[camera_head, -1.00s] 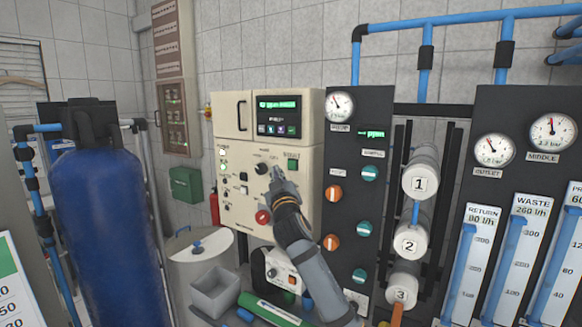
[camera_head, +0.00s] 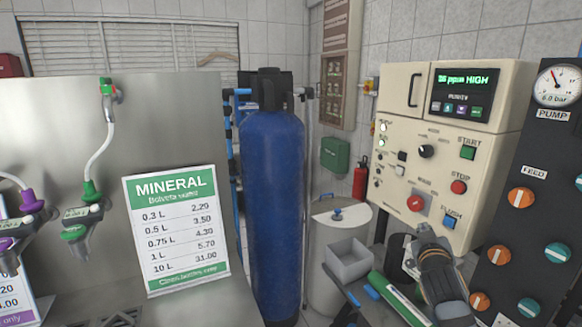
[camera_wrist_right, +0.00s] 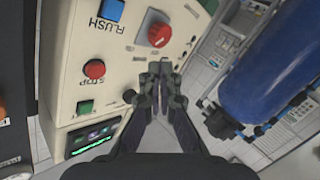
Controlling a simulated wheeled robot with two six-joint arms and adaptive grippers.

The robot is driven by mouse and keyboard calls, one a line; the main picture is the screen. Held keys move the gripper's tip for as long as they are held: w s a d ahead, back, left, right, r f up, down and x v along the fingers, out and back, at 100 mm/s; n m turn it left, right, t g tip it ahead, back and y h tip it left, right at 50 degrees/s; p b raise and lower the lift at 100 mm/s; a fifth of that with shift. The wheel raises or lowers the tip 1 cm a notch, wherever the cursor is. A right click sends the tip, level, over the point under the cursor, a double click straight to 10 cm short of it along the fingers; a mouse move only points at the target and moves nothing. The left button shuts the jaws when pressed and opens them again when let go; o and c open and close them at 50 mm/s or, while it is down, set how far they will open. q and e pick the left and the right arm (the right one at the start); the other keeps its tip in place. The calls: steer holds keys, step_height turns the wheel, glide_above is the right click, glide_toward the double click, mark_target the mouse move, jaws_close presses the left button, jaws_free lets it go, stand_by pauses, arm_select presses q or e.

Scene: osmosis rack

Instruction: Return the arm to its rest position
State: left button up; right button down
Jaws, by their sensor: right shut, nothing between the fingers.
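My right gripper (camera_head: 426,238) is low at the right in the head view, in front of the lower part of the cream control cabinet (camera_head: 408,215). In the right wrist view the right gripper (camera_wrist_right: 159,68) has its fingers together with nothing between them. It appears apart from the panel. The panel carries a red rotary switch (camera_head: 415,203), a red STOP button (camera_head: 458,187), a green START button (camera_head: 467,152) and a blue FLUSH button (camera_head: 450,222). My left gripper does not show.
A blue tank (camera_head: 272,205) stands at the middle. A grey open bin (camera_head: 348,262) and a green tube (camera_head: 397,300) lie beside my right arm. A dark panel (camera_head: 540,200) with orange and teal knobs is at the right. A MINERAL price sign (camera_head: 175,230) is at the left.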

steer(key=s+a+f+g+y, duration=0.1)
steer(key=s+a+f+g, duration=0.2)
steer(key=s+f, duration=0.45)
steer(key=s+a+f+g+y, duration=0.25)
steer(key=s+f, duration=0.25)
steer(key=f, duration=0.6)
steer(key=s+a+f+g+y, duration=0.1)
steer(key=s+a+f+g, duration=0.15)
steer(key=s, duration=0.35)
steer(key=s+a+f+g, duration=0.2)
steer(key=s+f, duration=0.2)
steer(key=s, duration=0.3)
steer(key=s+a+f+g+y, duration=0.1)
steer(key=s+a+f+g, duration=0.15)
steer(key=s, duration=0.35)
step_height(320, 180, down, 25)
steer(key=s+d, duration=0.2)
steer(key=d, duration=0.1)
steer(key=s+d+f+g, duration=0.1)
steer(key=s+f, duration=1.7)
steer(key=s, duration=0.1)
steer(key=shift+s+f+g, duration=0.25)
steer(key=shift+g, duration=0.1)
steer(key=shift+d, duration=0.1)
